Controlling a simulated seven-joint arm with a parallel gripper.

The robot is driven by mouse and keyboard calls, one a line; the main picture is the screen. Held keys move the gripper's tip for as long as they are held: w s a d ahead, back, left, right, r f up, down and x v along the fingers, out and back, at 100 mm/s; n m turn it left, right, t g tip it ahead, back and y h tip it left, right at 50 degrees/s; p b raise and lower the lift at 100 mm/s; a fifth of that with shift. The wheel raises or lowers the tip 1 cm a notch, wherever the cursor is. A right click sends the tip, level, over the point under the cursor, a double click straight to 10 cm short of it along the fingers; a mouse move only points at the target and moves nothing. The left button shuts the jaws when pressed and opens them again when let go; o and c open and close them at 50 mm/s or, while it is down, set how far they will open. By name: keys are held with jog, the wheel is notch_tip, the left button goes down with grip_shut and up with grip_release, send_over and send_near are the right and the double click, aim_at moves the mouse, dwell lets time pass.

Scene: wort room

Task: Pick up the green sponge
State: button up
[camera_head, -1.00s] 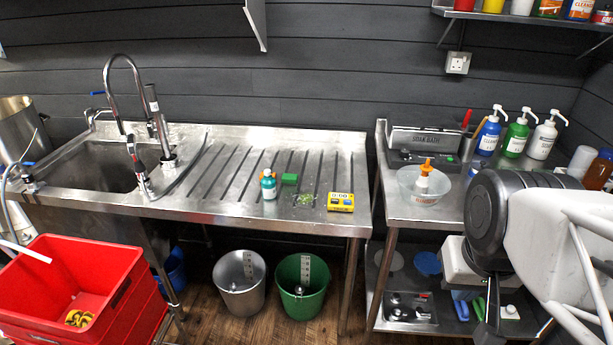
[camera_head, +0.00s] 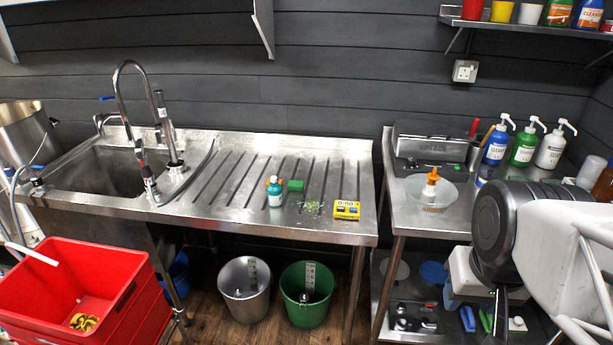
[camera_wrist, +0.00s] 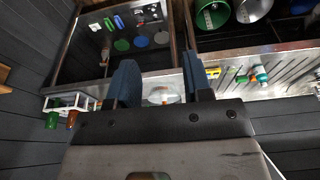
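The green sponge (camera_head: 296,185) is a small green block lying on the ribbed steel drainboard (camera_head: 228,190). It is just behind and to the right of a teal bottle (camera_head: 275,194). In the wrist view a small green patch (camera_wrist: 241,79), likely the sponge, shows beside the bottle (camera_wrist: 260,74). My gripper (camera_wrist: 161,85) shows in the wrist view with its two dark fingers wide apart and nothing between them. It is well away from the sponge. The fingertips do not show in the head view, where my arm fills the right side.
A yellow timer (camera_head: 346,209) and green scraps (camera_head: 312,206) lie right of the sponge. The sink tap (camera_head: 160,130) stands left. A side table at right holds a clear bowl (camera_head: 452,194) and pump bottles (camera_head: 524,143). A red crate (camera_head: 60,285) and two buckets stand below.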

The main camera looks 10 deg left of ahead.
jog(key=o, duration=0.4)
jog(key=shift+o, duration=0.2)
